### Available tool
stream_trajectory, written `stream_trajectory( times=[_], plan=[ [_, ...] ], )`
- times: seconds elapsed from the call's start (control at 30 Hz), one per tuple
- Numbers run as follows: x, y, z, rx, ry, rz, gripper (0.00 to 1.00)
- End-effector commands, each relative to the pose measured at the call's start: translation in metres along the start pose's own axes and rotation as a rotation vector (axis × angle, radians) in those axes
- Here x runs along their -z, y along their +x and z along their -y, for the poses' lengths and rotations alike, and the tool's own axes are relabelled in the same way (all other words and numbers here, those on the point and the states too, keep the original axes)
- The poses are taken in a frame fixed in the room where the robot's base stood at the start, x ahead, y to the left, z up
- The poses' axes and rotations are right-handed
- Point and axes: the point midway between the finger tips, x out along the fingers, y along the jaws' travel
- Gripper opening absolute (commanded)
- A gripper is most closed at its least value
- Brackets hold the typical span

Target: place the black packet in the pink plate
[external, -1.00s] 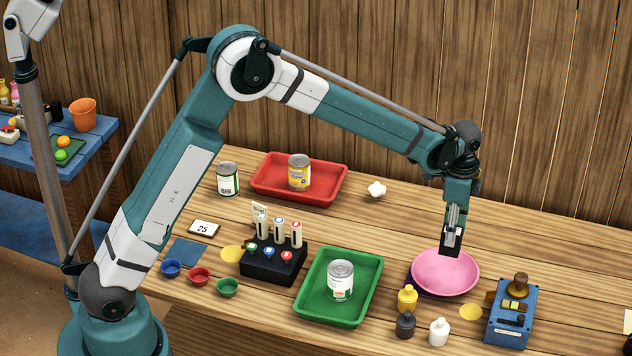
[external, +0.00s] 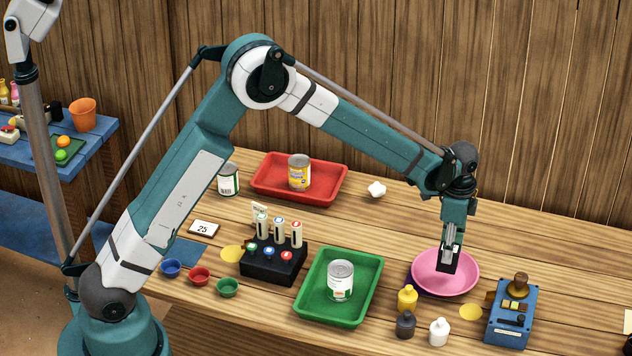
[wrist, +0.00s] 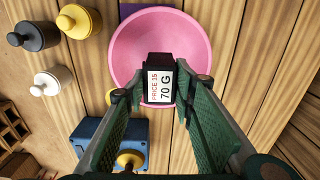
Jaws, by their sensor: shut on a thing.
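The packet (external: 448,261) hangs upright below my fingers in the external view. The pink plate (external: 462,283) lies on the table at the right, and its rim also shows in the wrist view (wrist: 122,50). The packet is over the plate's inside; whether it touches the plate's bottom I cannot tell.
A blue device with a brown knob (external: 511,315) stands right of the plate. Yellow (external: 407,298), black (external: 405,323) and white (external: 439,331) weights stand in front. A green tray (external: 312,314) with a can is to the left. The table behind the plate is clear.

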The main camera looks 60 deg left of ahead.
Motion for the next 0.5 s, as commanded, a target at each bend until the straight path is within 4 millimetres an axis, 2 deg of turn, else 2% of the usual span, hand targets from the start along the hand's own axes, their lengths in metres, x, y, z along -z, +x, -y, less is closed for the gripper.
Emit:
stream_trajectory(
  times=[0.5],
  plan=[
    [0.000,0.038,0.000,0.000,0.000,0.000,0.14]
  ],
)
